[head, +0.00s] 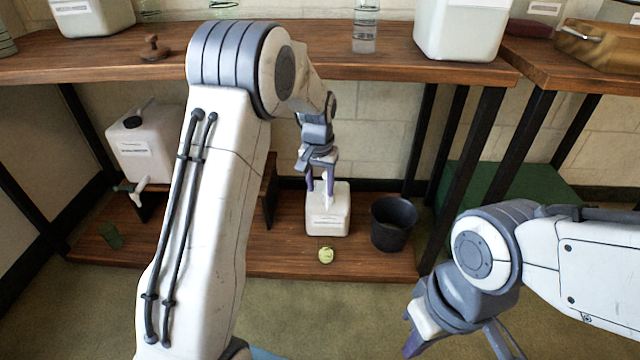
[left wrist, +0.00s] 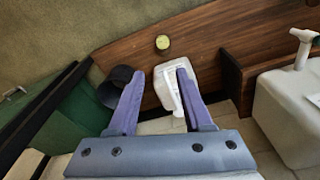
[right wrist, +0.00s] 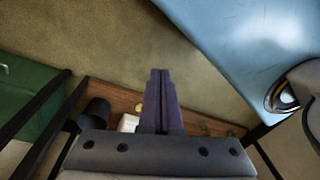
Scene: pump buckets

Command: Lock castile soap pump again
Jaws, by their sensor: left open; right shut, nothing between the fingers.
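A white pump container (head: 328,224) with a label too small to read stands on the lower shelf; it also shows in the left wrist view (left wrist: 184,78). Its white pump (head: 327,190) rises from the top. My left gripper (head: 321,187) is above the container, pointing down, with its purple fingers apart on either side of the pump. Contact with the pump cannot be told. In the left wrist view the fingers (left wrist: 158,75) are spread. My right gripper (right wrist: 160,75) is shut and empty, away from the container, at the lower right of the head view (head: 412,345).
A black bucket (head: 393,224) stands right of the container. A small yellow-green round object (head: 326,255) lies in front. A white jug with a tap (head: 147,148) sits on a stand at left. The upper shelf (head: 285,54) lies behind my left arm. Open floor (head: 330,295) is in front.

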